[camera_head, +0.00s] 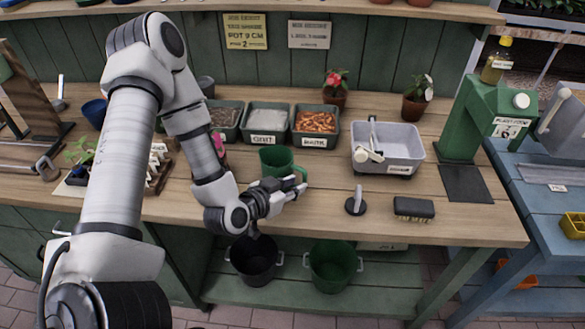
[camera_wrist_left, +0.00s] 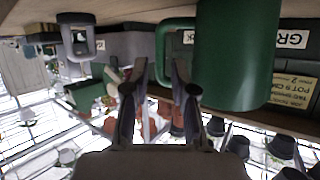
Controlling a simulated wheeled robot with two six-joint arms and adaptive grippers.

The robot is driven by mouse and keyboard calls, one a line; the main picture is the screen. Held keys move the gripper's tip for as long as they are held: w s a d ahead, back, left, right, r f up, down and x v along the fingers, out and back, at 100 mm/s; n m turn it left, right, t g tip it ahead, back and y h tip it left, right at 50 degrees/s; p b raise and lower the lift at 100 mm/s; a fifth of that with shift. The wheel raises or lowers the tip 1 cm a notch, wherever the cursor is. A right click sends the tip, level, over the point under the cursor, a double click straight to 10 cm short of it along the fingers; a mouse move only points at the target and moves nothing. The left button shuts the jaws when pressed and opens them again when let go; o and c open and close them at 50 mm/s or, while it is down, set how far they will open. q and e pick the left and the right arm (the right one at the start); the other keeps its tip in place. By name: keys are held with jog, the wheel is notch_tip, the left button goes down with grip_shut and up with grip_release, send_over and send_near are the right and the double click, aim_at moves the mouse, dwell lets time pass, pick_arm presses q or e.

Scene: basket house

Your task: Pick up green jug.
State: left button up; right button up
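The green jug (camera_head: 274,161) stands upright on the wooden bench, in front of the labelled tubs, with its handle on the right. My left gripper (camera_head: 298,184) is in front of the jug, by the handle. In the left wrist view, which is upside down, the jug (camera_wrist_left: 240,55) fills the upper right, and its handle (camera_wrist_left: 161,50) lies in line with the gap between the fingertips of my left gripper (camera_wrist_left: 160,72). The fingers are apart, so it is open. Whether they touch the handle is unclear. My right gripper is not in view.
Tubs labelled grit (camera_head: 268,140) and bark (camera_head: 315,140) stand behind the jug. A grey basin (camera_head: 405,142) is to the right, with a dark round-based tool (camera_head: 355,203) and a brush (camera_head: 413,208) in front. Two buckets stand below the bench. Bare bench lies right of the gripper.

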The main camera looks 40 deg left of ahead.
aim_at(303, 181)
pick_arm(q)
jog(key=shift+w+d, duration=0.1)
jog(key=shift+w, duration=0.15)
jog(key=p+x, duration=0.1)
jog(key=x, duration=0.3)
jog(key=shift+w+f, duration=0.1)
jog(key=shift+w, duration=0.05)
jog(key=shift+w+f, duration=0.2)
jog(key=shift+w, duration=0.05)
jog(key=shift+s+r, duration=0.1)
jog(key=shift+s, duration=0.05)
jog(key=shift+c, duration=0.7)
jog(key=shift+s, duration=0.1)
grip_shut()
jog(key=shift+r, duration=0.1)
